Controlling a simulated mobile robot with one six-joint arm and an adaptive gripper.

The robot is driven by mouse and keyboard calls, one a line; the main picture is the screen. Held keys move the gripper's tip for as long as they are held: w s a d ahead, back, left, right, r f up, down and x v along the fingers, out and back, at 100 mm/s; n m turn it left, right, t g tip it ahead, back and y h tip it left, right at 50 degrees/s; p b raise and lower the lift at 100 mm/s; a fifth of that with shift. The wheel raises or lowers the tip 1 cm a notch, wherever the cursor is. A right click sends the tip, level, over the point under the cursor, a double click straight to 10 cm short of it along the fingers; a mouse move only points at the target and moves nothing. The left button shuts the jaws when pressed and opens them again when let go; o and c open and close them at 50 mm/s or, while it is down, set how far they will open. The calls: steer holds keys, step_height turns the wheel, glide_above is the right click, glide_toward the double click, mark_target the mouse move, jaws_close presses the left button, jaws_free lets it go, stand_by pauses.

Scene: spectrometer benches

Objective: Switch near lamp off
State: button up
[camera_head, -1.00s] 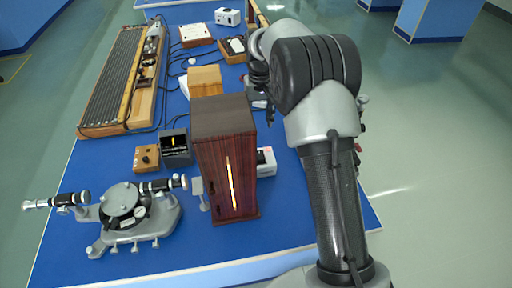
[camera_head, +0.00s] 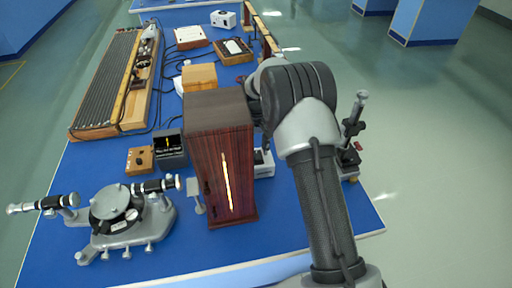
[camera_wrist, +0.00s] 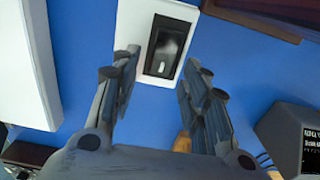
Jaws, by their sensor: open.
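The near lamp is a tall dark wooden housing (camera_head: 220,165) with a bright, lit slit in its front. Just behind its right side a small white switch box (camera_head: 263,163) sits on the blue bench. In the wrist view the white switch box (camera_wrist: 139,30) carries a black rocker switch (camera_wrist: 165,48). My gripper (camera_wrist: 163,68) is open and empty, its fingertips spread on either side of the rocker. Contact cannot be told. In the head view my gripper is hidden behind the wooden housing and my arm.
A spectrometer (camera_head: 118,212) stands at the front left of the bench. A small dark display box (camera_head: 171,149) and a wooden control box (camera_head: 140,160) stand left of the housing. A wooden block (camera_head: 199,77) lies behind it. A metal stand (camera_head: 354,125) is right of my arm.

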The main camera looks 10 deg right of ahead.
mark_target(259, 159)
steer(key=shift+c, duration=0.4)
jaws_close()
steer(key=shift+s+r+t+b, duration=0.1)
steer(key=shift+s+t+b, duration=0.3)
steer(key=shift+t+b, duration=0.8)
steer(key=shift+s+r+t+b, duration=0.1)
steer(key=shift+r+t+b, duration=0.05)
steer(key=shift+t+b, duration=0.3)
steer(key=shift+o, duration=0.4)
jaws_free()
steer(key=shift+r, duration=0.1)
steer(key=v, duration=1.2)
